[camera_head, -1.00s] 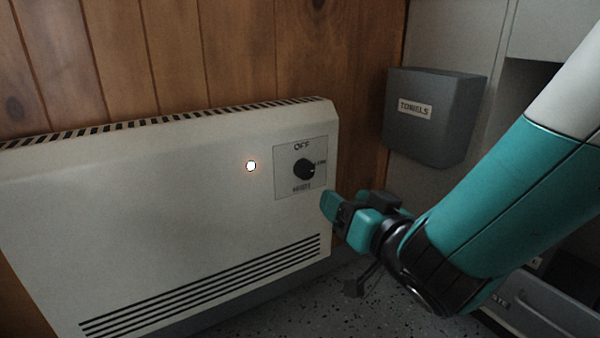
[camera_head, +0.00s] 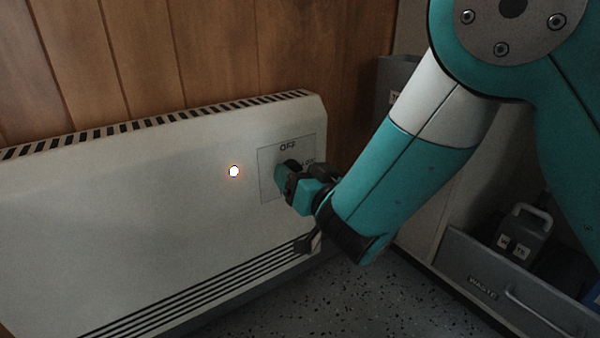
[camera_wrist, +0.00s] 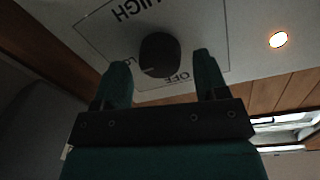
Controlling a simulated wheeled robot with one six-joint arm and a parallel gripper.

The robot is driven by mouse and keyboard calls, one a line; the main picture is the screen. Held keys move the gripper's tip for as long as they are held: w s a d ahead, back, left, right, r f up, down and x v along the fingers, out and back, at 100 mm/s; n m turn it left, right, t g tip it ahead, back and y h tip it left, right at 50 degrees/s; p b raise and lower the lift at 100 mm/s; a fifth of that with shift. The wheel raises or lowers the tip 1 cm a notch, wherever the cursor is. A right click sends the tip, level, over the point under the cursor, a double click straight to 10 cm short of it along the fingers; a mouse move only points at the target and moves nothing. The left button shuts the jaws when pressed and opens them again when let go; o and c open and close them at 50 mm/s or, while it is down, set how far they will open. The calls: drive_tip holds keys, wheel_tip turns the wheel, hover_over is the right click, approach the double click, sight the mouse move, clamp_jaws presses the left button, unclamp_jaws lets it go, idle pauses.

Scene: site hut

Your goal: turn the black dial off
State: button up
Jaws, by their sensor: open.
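The black dial (camera_wrist: 160,55) sits on a pale panel (camera_wrist: 100,30) marked OFF, LOW and HIGH on the white heater (camera_head: 130,215). In the wrist view the dial is just beyond and between my fingertips, and a small light mark on it faces the LOW side. My gripper (camera_wrist: 161,70) is open, one finger toward each side of the dial, with gaps visible. In the head view my gripper (camera_head: 284,172) is in front of the panel and hides the dial. The round indicator light (camera_head: 234,171) on the heater glows; it also shows in the wrist view (camera_wrist: 278,40).
A grey towel dispenser (camera_head: 393,80) hangs to the right, partly behind my arm. A grey waste drawer (camera_head: 490,285) with a handle stands at the lower right. The speckled floor (camera_head: 370,305) in front of the heater is clear.

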drive_tip(key=shift+a, duration=0.1)
drive_tip(key=c, duration=0.9)
drive_tip(key=shift+s+a+f+n+y, duration=0.15)
drive_tip(key=shift+n+y, duration=0.2)
drive_tip(key=shift+n, duration=4.25)
drive_tip(key=shift+d+f+n+y, duration=0.1)
drive_tip(key=shift+n+y, duration=0.25)
drive_tip(key=shift+n, duration=4.25)
drive_tip(key=o, duration=0.9)
